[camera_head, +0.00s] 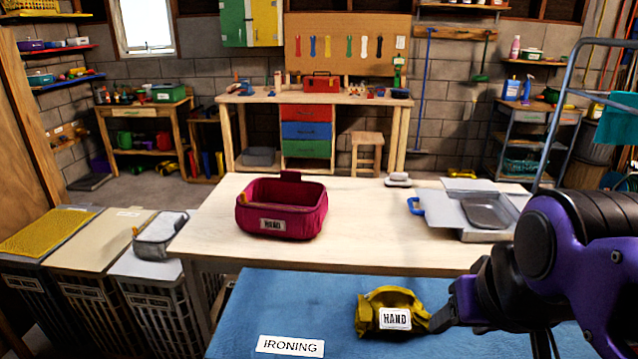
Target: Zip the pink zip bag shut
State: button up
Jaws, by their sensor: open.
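The pink zip bag (282,222) stands upright on the pale wooden table, left of centre. Its top is open and I see into its dark pink inside. A white label reading HAND is on its front. A small orange tab (244,198) shows at the left end of its rim, and a dark piece sticks up behind its back rim. My gripper (488,328) is at the lower right, over the blue ironing surface, well right of and nearer than the bag. It is open, and I see nothing held between its fingers.
A yellow item labelled HAND (393,308) lies on the blue ironing surface (270,305), close to my left finger; contact is unclear. A grey tray (487,231) and a small pale item (398,180) are on the wooden table (365,225). A grey bag (160,236) sits on the hampers at left.

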aim_at(242, 194)
jog(key=i+j+z, duration=0.2)
jog(key=j, duration=0.95)
jog(key=i+j+z, duration=0.2)
jog(key=j, duration=1)
jog(key=j+z, duration=0.2)
jog(key=j, duration=1)
jog(key=i, duration=0.05)
